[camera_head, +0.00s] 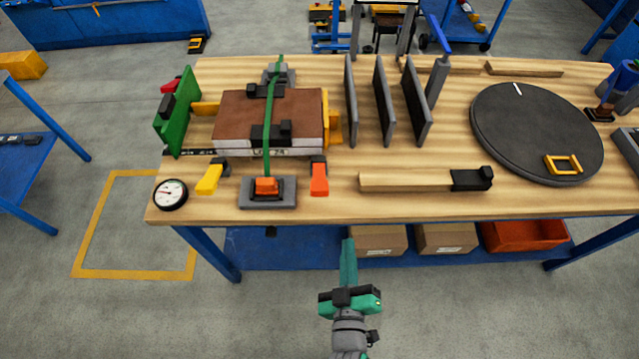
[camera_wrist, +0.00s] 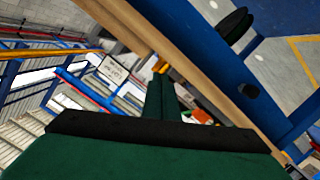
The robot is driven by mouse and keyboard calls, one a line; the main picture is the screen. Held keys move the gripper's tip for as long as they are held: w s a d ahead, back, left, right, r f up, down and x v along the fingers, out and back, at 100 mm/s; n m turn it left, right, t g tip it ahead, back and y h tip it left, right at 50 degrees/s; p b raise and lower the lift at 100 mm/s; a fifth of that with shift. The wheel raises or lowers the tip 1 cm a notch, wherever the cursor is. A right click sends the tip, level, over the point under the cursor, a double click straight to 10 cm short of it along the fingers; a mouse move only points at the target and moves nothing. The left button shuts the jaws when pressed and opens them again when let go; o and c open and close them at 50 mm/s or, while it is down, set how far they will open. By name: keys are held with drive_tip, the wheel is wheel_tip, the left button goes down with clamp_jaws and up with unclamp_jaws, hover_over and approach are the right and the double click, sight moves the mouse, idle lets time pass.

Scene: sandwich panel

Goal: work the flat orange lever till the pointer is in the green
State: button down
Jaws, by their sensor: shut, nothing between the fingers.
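A flat orange lever (camera_head: 266,187) sits on a grey block (camera_head: 283,193) at the table's front edge, where a green strap (camera_head: 269,130) ends. The round gauge (camera_head: 170,193) with a white face lies at the table's front left corner. Its pointer is too small to read against any green zone. My gripper (camera_head: 348,245) is shut and empty, in front of the table edge, to the right of the lever and apart from it. In the wrist view my shut fingers (camera_wrist: 161,95) point along the wooden table edge; I cannot tell the lever there.
A yellow lever (camera_head: 209,178) and a red-orange lever (camera_head: 319,178) flank the strap block. The strap crosses a brown-topped panel stack (camera_head: 240,112). A wooden bar (camera_head: 405,182) with a black end lies to the right. Grey upright plates (camera_head: 383,100) and a dark disc (camera_head: 530,125) stand beyond.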

drive_tip(key=w+d+r+m+g+h, duration=0.4)
drive_tip(key=w+d+r+m+h, duration=0.15)
drive_tip(key=w+d+r, duration=0.4)
drive_tip(key=w+d+r+m+g+h, duration=0.35)
drive_tip(key=w+d+r+h, duration=0.35)
drive_tip(key=w+r, duration=0.45)
drive_tip(key=s+a+f+g+y, duration=0.1)
drive_tip(key=a+y, duration=0.3)
drive_tip(key=a, duration=0.4)
drive_tip(key=s+a+f+m+g+y, duration=0.1)
drive_tip(key=s+a+g+y, duration=0.3)
drive_tip(key=a, duration=0.4)
drive_tip(key=s+a+f+m+g+y, duration=0.1)
drive_tip(key=s+a+f+g+y, duration=0.1)
drive_tip(key=a+y, duration=0.3)
drive_tip(key=a, duration=0.3)
drive_tip(key=shift+s+g, duration=0.25)
drive_tip(key=shift+g, duration=0.1)
drive_tip(key=shift+f, duration=0.15)
